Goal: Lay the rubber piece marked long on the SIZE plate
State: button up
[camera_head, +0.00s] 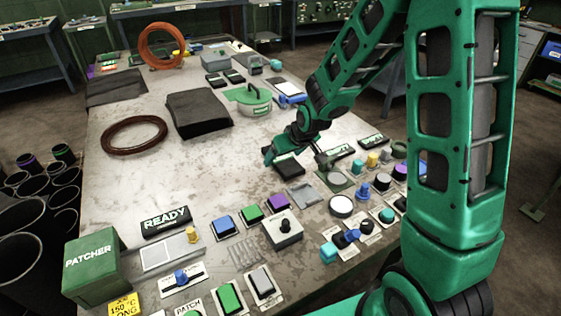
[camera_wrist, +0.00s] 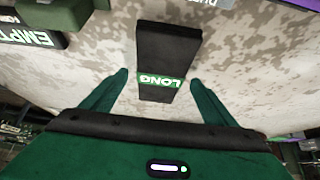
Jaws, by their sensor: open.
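The black rubber piece marked LONG (camera_wrist: 165,50) lies on the worn pale bench top in the wrist view, with its green LONG band nearest me. My gripper (camera_wrist: 158,80) is open, with one green finger on each side of the piece's near end. I see a gap on both sides, and the piece is not gripped. In the head view my gripper (camera_head: 268,155) is low over the bench, and a dark piece (camera_head: 289,167) shows just beside it. I cannot make out a plate reading SIZE in either view.
Small dark label plates (camera_head: 372,142) stand right of my gripper, their lettering too small to read. Several knobs and buttons crowd the bench's right and front. A READY sign (camera_head: 166,221) and green PATCHER box (camera_head: 93,262) stand front left.

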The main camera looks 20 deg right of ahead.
jog(key=shift+w+f, duration=0.15)
jog(key=shift+f, duration=0.1)
jog(key=c, duration=1.4)
jog(key=shift+r, duration=0.1)
